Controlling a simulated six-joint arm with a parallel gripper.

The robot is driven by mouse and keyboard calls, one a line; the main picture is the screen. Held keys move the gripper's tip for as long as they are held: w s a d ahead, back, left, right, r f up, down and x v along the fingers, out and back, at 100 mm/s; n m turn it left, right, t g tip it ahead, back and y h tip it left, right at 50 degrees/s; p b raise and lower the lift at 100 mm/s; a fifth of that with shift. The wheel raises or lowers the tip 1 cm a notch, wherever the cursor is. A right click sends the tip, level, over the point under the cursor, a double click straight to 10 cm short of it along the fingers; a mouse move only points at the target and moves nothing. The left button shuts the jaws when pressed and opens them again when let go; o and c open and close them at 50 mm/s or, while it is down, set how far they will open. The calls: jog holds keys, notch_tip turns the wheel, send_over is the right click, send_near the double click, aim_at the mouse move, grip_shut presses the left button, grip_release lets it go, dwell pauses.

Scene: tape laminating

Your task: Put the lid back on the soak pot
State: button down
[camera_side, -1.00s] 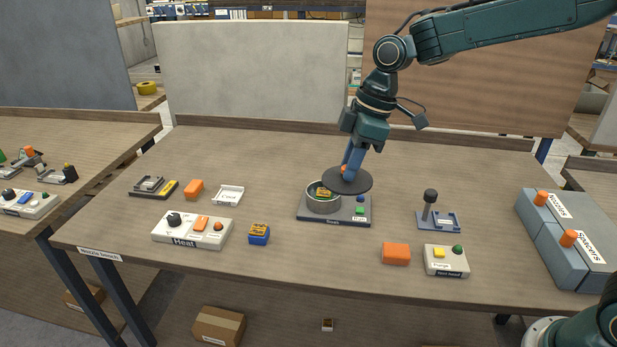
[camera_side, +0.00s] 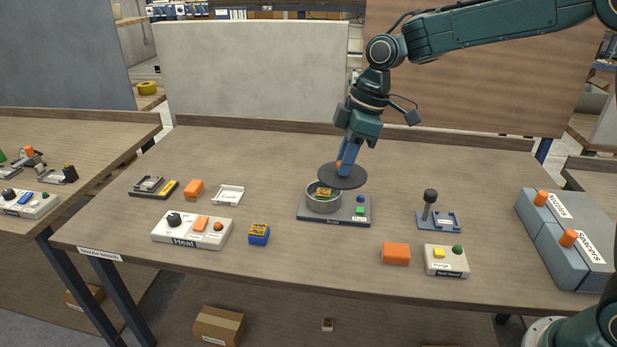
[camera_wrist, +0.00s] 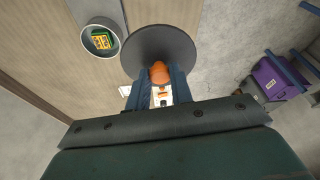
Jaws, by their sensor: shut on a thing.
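The soak pot (camera_side: 323,205) is a round grey metal pot on a dark base (camera_side: 337,219) in the middle of the bench. It is uncovered, and a yellow and green piece (camera_side: 324,192) shows inside. The pot also shows at upper left in the wrist view (camera_wrist: 85,46). The lid (camera_side: 342,177) is a dark round disc with an orange knob (camera_wrist: 159,73). My gripper (camera_side: 346,166) is shut on the knob. It holds the lid above the pot and offset to its back right in the side view. The lid's underside is hidden.
A white Heat box (camera_side: 192,231) and a blue block (camera_side: 259,234) stand to the left. An orange block (camera_side: 396,253), a white button box (camera_side: 446,261) and an upright dark-handled tool (camera_side: 430,198) stand to the right. Grey-blue bins (camera_side: 564,236) are at far right.

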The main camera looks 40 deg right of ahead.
jog(key=w+d+f, duration=0.3)
jog(key=w, duration=0.3)
jog(key=w+d+f, duration=0.3)
jog(key=w, duration=0.3)
jog(key=shift+w+f, duration=0.35)
jog(key=shift+w, duration=0.05)
jog(key=shift+a+f, duration=0.1)
jog(key=shift+f, duration=0.05)
jog(key=shift+f, duration=3)
jog(key=shift+f, duration=0.2)
jog(key=c, duration=0.7)
grip_release()
jog(key=shift+r, duration=0.1)
jog(key=shift+r, duration=3.4)
